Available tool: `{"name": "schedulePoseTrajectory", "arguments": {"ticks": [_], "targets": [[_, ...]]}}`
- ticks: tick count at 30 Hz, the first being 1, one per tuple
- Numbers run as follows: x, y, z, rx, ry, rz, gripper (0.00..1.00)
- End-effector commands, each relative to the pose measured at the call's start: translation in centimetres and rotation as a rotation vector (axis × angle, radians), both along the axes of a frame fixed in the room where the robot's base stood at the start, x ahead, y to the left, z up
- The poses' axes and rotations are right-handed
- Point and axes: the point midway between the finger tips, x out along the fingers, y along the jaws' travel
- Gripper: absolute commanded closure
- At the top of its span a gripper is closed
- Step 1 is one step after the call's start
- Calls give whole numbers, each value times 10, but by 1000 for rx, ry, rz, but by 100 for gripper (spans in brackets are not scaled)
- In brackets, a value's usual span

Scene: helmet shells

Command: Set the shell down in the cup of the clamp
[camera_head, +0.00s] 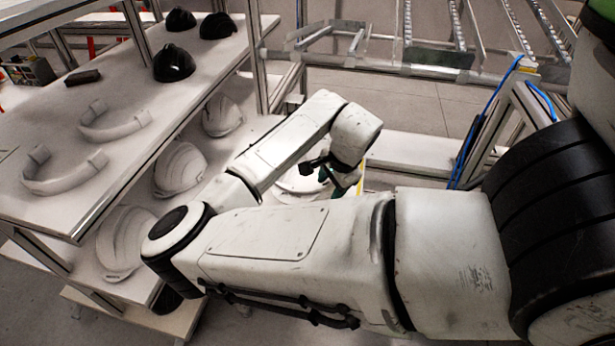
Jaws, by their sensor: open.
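My gripper (330,174) is near the middle of the view, at the end of my bent arm, with its dark fingers apart. A white rounded thing (294,182) shows just left of and below the fingers. It looks like a helmet shell, but my arm covers much of it. I cannot tell whether the fingers touch it. The cup of the clamp cannot be made out, and I cannot tell what the white thing rests on. Other white shells stand on the lower shelf: one at the back (222,116), one midway (181,168) and one in front (124,242).
The upper shelf (150,140) at left carries black shells (173,63) and pale curved bands (62,172). A metal post (257,55) rises beside it. A roller rack (435,57) stands at the back, with blue cables (478,125) at right. Open floor shows behind my gripper.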

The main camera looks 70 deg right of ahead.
Motion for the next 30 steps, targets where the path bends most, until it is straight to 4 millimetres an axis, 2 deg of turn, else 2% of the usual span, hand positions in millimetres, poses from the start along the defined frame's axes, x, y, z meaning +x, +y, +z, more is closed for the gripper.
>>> {"name": "schedulePoseTrajectory", "arguments": {"ticks": [10, 19, 30], "targets": [[14, -10, -40, 0, 1, 3, 48], [15, -11, -46, 0, 0, 2, 48], [15, -11, -45, -1, 0, 2, 83]]}}
